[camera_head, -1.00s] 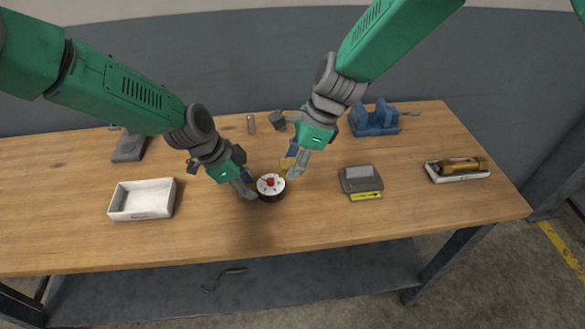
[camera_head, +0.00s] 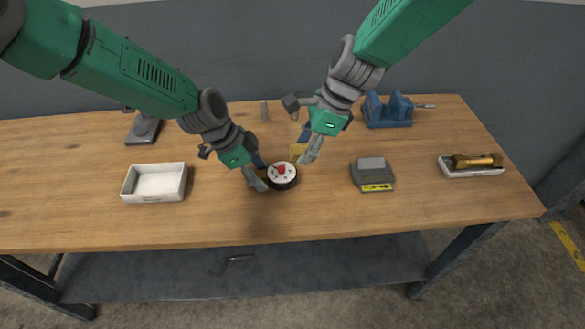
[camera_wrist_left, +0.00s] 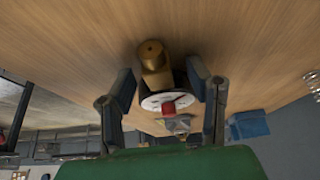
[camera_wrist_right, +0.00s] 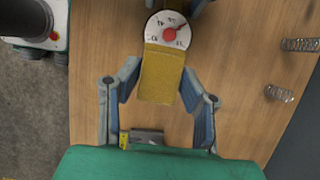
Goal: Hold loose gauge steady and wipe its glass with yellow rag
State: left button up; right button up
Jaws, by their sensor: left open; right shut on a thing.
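The gauge (camera_head: 282,176), with a round white face, red centre and dark rim, lies on the bench in the middle. In the left wrist view its face (camera_wrist_left: 153,103) shows below a brass-coloured cylinder (camera_wrist_left: 153,62), between the fingers. My left gripper (camera_head: 260,172) is open, its fingers close to the gauge's left side; contact is unclear. The yellow rag (camera_wrist_right: 161,75) is between my right gripper's fingers (camera_head: 303,149), which are shut on it. In the right wrist view it reaches the lower edge of the gauge face (camera_wrist_right: 167,31); whether it touches the glass is unclear.
A white tray (camera_head: 127,187) is on the left. A grey box with a yellow label (camera_head: 373,174) and a holder with a brass cylinder (camera_head: 474,161) are on the right. A blue vise (camera_head: 388,110) stands at the back. Bare bench lies in front.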

pick_arm(q)
jog(key=v, duration=1.2)
jog(key=shift+f, duration=0.15)
